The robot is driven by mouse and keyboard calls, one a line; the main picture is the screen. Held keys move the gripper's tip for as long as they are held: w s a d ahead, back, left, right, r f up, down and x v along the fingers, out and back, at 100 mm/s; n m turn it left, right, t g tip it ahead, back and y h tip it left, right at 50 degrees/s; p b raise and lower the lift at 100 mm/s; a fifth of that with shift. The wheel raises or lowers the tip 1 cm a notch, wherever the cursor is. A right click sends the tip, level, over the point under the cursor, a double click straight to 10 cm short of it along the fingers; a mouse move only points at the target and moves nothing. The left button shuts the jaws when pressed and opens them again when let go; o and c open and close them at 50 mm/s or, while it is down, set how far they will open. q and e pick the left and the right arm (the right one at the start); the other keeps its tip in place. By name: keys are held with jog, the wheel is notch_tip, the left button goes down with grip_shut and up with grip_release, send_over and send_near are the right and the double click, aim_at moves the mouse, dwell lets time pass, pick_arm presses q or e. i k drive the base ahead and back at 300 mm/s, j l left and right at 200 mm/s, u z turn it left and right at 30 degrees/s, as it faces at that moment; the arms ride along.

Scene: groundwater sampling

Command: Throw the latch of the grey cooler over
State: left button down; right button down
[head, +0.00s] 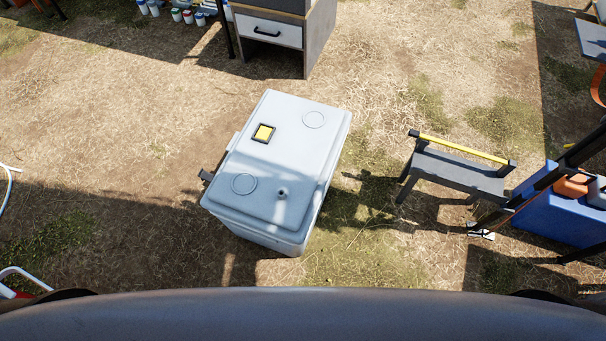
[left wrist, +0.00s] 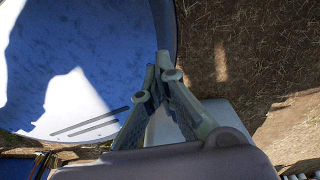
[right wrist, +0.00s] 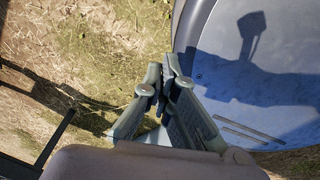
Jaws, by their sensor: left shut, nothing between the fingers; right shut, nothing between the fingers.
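The grey cooler (head: 285,150) stands on the ground in the middle of the head view, its lid down. A dark part (head: 207,176) sticks out from its left side; it may be the latch, but it is too small to tell its position. Neither gripper shows in the head view. My left gripper (left wrist: 158,62) is shut and empty in the left wrist view. My right gripper (right wrist: 165,66) is shut and empty in the right wrist view. Both are apart from the cooler.
A cabinet with a drawer (head: 270,31) stands behind the cooler. A grey bench with a yellow bar (head: 458,168) and a blue container (head: 560,210) are to the right. Several small bottles (head: 180,12) are at the back left. Dry ground left of the cooler is clear.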

aim_at(205, 175)
jog(key=k+l+u, duration=0.3)
jog(key=u, duration=0.8)
jog(key=i+j+u, duration=0.15)
jog(key=i+u, duration=0.6)
jog(key=i, duration=0.15)
jog(key=i+u, duration=0.35)
jog(key=i+z, duration=0.3)
jog(key=i, duration=0.65)
jog(key=i+j+z, duration=0.15)
jog(key=i+z, duration=0.15)
jog(key=i, duration=0.65)
